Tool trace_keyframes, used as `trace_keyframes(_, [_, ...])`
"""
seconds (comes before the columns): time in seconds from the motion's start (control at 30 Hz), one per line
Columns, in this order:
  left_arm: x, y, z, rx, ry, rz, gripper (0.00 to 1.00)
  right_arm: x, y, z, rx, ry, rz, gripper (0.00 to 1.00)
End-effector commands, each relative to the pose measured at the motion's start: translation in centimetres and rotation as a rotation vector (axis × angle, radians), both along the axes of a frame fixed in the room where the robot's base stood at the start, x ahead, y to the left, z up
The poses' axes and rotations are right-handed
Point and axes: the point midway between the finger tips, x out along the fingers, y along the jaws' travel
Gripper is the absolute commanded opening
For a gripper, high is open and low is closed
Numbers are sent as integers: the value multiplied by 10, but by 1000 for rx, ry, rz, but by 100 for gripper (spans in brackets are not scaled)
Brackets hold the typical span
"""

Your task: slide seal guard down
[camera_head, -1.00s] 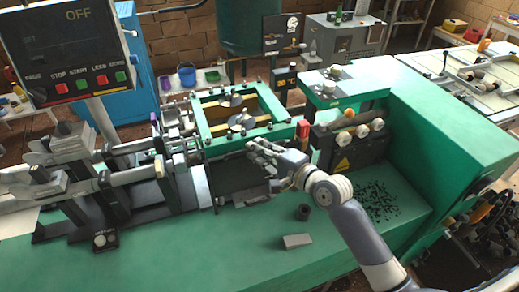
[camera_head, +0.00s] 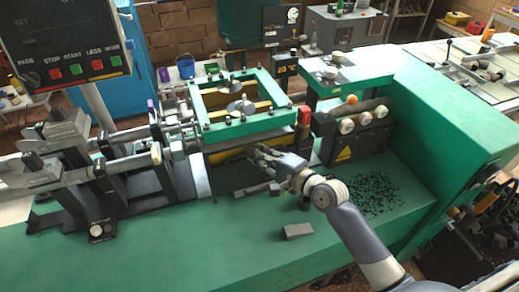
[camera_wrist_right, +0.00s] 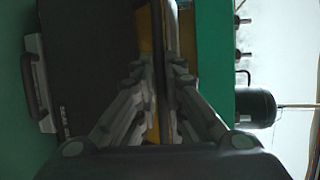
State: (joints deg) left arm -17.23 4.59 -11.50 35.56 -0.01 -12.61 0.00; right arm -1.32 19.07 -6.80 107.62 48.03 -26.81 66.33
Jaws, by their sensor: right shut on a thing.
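My right gripper (camera_head: 258,153) reaches in from the lower right and is at the front of the machine, just below the green frame (camera_head: 246,126). The fingers hide part of this edge. A dark panel (camera_wrist_right: 90,50) lies left of the fingers there, with a yellow strip beside the edge. The dark panel also shows in the head view (camera_head: 228,176), below the frame. My left gripper is not in view.
Metal rails and clamps (camera_head: 100,175) fill the left of the green bench. A small grey block (camera_head: 297,231) lies in front of my right arm. The green bench front (camera_head: 180,255) is mostly clear.

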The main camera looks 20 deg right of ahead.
Motion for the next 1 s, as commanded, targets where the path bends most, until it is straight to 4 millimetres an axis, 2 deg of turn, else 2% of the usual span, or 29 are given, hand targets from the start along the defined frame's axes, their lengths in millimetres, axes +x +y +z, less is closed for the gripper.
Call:
trace_keyframes(0.17, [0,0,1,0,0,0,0,0,0,1,0,1,1,0])
trace_keyframes(0.2, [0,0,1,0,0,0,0,0,0,1,0,1,1,12])
trace_keyframes(0.23, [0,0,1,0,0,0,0,0,0,1,0,1,1,18])
trace_keyframes(0.67, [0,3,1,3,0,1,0,-4,-2,2,0,0,0,18])
trace_keyframes(0.77, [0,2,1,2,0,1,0,-13,-7,4,-1,0,-1,18])
trace_keyframes(1.0, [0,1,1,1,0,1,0,-53,-24,11,-2,2,0,18])
